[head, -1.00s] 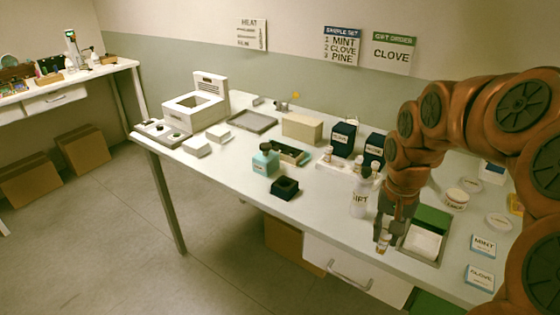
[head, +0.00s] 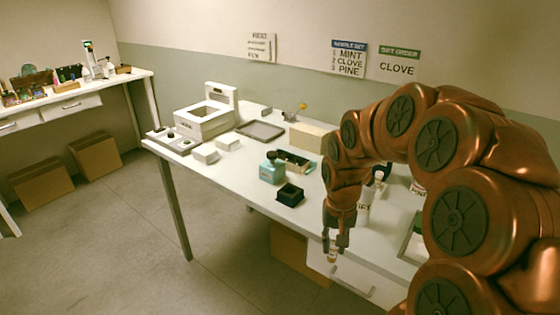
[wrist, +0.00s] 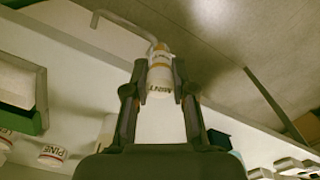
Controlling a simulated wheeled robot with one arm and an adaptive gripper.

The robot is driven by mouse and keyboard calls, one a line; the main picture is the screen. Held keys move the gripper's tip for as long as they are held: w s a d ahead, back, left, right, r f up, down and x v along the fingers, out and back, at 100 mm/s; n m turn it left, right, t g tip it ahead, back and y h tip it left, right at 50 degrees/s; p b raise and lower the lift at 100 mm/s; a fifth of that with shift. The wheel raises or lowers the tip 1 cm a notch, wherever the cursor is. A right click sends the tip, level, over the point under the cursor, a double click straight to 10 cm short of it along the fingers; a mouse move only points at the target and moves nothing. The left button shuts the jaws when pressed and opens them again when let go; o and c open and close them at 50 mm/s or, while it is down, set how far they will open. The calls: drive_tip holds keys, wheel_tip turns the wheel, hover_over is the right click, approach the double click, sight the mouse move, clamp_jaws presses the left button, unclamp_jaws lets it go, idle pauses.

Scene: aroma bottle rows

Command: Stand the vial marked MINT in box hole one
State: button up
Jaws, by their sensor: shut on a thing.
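My gripper (head: 333,252) is shut on a small vial (head: 332,258) with an orange-brown band, beyond the table's front edge. The wrist view shows the vial (wrist: 160,78) between the two fingers (wrist: 160,88), and its white label reads MINT. A small black open box (head: 290,195) stands on the table's front part, left of my gripper. I cannot make out numbered holes in either one.
A white bottle (head: 364,210) stands right of my gripper. A grey tray (head: 260,131) and a white machine (head: 205,117) are farther left.

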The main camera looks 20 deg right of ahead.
drive_tip(key=w+a+f+n, duration=0.4)
drive_tip(key=w+a+f, duration=0.3)
drive_tip(key=w+a, duration=0.4)
drive_tip(key=w, duration=0.2)
drive_tip(key=shift+w+a+n, duration=0.3)
drive_tip(key=shift+d+f, duration=0.1)
